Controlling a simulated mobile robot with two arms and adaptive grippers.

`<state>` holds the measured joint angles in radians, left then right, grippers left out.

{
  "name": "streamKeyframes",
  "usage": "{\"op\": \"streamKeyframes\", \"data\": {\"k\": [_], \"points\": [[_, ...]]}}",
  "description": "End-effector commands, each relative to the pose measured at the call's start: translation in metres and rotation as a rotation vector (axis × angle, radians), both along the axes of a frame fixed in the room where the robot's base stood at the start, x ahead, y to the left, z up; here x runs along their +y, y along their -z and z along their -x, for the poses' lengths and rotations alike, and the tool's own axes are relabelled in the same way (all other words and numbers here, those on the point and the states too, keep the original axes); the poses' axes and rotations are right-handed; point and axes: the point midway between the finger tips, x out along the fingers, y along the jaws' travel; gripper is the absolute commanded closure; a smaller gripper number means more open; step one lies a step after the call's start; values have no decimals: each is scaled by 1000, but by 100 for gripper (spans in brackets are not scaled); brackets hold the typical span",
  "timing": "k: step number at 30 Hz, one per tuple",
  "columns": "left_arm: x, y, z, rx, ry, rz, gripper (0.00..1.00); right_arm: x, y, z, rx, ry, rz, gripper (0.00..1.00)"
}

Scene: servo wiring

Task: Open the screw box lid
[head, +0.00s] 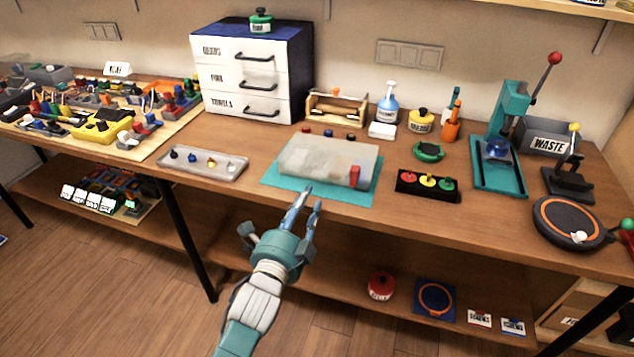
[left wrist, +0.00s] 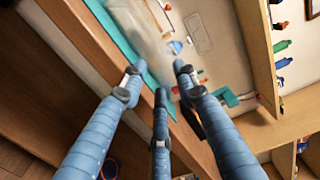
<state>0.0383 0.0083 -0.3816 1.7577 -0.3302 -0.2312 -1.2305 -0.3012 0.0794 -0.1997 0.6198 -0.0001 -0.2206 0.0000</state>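A pale, cloudy, low box (head: 325,158) lies on a teal mat (head: 372,190) at the table's front. It looks closed, with a red block-like part (head: 354,176) at its front right. I take it for the screw box, but no readable label confirms this. It also shows, blurred, in the left wrist view (left wrist: 138,22). My left gripper (head: 308,195) is just in front of the mat's front edge, apart from the box. Its fingers are spread and empty, also in the left wrist view (left wrist: 160,78). My right gripper is out of view.
A grey tray (head: 203,178) with small knobs lies left of the mat. A black stand (head: 428,197) with red, yellow and green knobs is at its right. A white drawer unit (head: 245,80) stands behind left. A lower shelf (head: 330,275) runs below the table.

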Motion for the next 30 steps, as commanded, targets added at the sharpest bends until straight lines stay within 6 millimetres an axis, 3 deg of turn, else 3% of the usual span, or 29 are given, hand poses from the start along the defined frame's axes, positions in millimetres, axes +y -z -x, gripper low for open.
{"op": "streamKeyframes", "data": {"k": [6, 12, 18, 26, 30], "points": [[-14, -1, -42, 0, 0, 3, 70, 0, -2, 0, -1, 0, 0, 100], [-22, -1, -71, 1, 0, 3, 70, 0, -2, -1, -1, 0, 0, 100], [-26, 0, -82, 3, 0, 2, 70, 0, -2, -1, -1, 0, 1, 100], [-26, 1, -83, 3, 0, 3, 70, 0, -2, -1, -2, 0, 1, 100], [-26, 1, -83, 3, 0, 3, 98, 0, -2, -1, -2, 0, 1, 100]]}}
